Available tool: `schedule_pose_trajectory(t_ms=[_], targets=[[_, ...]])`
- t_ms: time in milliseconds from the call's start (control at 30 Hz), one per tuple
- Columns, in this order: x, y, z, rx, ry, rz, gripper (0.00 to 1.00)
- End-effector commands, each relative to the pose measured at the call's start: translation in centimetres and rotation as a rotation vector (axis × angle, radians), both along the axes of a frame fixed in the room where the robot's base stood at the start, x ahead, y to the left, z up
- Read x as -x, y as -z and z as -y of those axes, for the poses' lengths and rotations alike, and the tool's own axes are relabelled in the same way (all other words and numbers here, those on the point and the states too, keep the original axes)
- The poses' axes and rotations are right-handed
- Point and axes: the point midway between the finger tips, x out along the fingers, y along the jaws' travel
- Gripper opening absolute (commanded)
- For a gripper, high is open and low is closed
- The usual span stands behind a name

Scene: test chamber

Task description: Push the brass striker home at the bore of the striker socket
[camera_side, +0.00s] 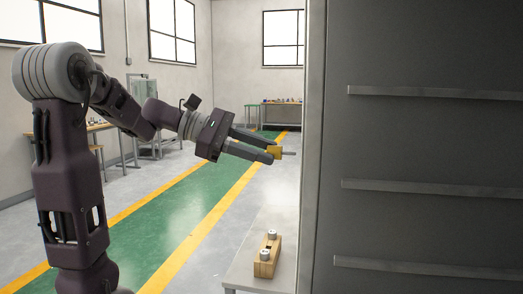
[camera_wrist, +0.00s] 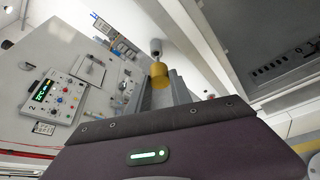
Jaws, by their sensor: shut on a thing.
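My gripper (camera_side: 270,150) is shut on the brass striker (camera_side: 276,152) and holds it in mid-air, roughly level. The striker has a yellow brass body between the fingertips and a thin grey pin that points right, toward the edge of the dark chamber wall. In the wrist view, my gripper (camera_wrist: 160,86) grips the brass body (camera_wrist: 160,69). A grey round end (camera_wrist: 156,47) shows just beyond it. I cannot make out the striker socket or its bore in either view, and the side view hides what lies behind the chamber wall.
A wooden block (camera_side: 266,262) with metal cylinders stands on a pale bench (camera_side: 245,262) below my gripper. The dark shelved chamber wall (camera_side: 420,140) fills the right side.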

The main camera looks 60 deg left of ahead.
Motion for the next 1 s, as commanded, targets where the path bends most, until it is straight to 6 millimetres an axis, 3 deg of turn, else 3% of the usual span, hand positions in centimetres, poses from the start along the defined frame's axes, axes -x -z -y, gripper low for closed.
schedule_pose_trajectory(t_ms=[1000], targets=[[-0.47, 0.0, 0.46, -0.001, 0.0, 0.001, 0.0]])
